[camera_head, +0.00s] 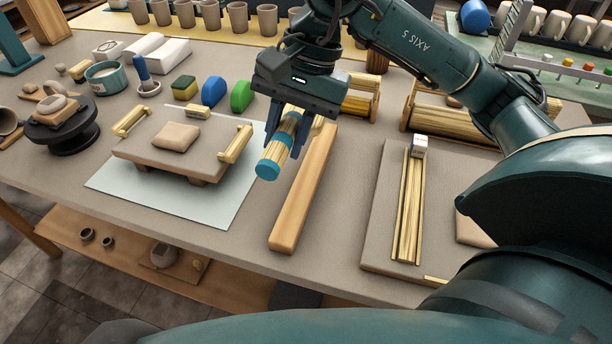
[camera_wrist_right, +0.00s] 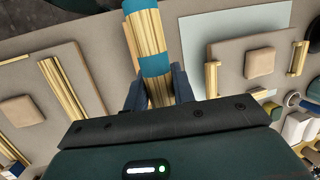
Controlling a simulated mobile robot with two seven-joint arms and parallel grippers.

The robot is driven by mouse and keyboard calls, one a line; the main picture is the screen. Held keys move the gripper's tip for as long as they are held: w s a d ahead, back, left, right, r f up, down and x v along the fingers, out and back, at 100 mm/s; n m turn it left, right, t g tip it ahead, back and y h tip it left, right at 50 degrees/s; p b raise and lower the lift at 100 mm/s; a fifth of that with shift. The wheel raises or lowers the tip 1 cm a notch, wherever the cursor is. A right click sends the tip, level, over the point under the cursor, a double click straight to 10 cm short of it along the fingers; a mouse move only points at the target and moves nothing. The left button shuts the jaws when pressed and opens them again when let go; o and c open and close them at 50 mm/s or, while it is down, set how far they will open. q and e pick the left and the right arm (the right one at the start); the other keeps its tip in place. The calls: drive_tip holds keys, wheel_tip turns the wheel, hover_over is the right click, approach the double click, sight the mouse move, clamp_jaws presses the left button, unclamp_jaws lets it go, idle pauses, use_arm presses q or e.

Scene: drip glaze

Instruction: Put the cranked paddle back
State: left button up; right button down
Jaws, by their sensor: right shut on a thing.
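My right gripper (camera_head: 299,132) is shut on a ribbed golden rod (camera_head: 277,153) with teal bands and a teal end. It holds the rod tilted above the table, beside a long wooden bar (camera_head: 306,190). The rod also shows in the right wrist view (camera_wrist_right: 148,33), between the fingers (camera_wrist_right: 152,88). This rod may be the cranked paddle; its far end is hidden by the gripper, so I cannot tell its full shape. A pale wooden piece shows just right of the fingers, partly hidden. My left gripper is not in view.
Left of the rod, a low board (camera_head: 196,160) with a clay slab (camera_head: 175,137) stands on a pale sheet (camera_head: 111,181). Golden racks (camera_head: 440,120) stand behind. A grey board (camera_head: 380,226) with golden strips (camera_head: 411,205) lies to the right. Blue and green blocks (camera_head: 241,96) stand behind the sheet.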

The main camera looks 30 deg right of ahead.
wheel_tip(320, 180, down, 5)
drive_tip(key=shift+s+f, duration=0.15)
drive_tip(key=shift+f, duration=2.5)
drive_tip(key=c, duration=1.2)
unclamp_jaws()
drive_tip(key=shift+o, duration=0.2)
drive_tip(key=shift+r, duration=0.3)
drive_tip(key=v, duration=1.1)
drive_tip(key=shift+d+r, duration=0.2)
drive_tip(key=shift+r, duration=0.15)
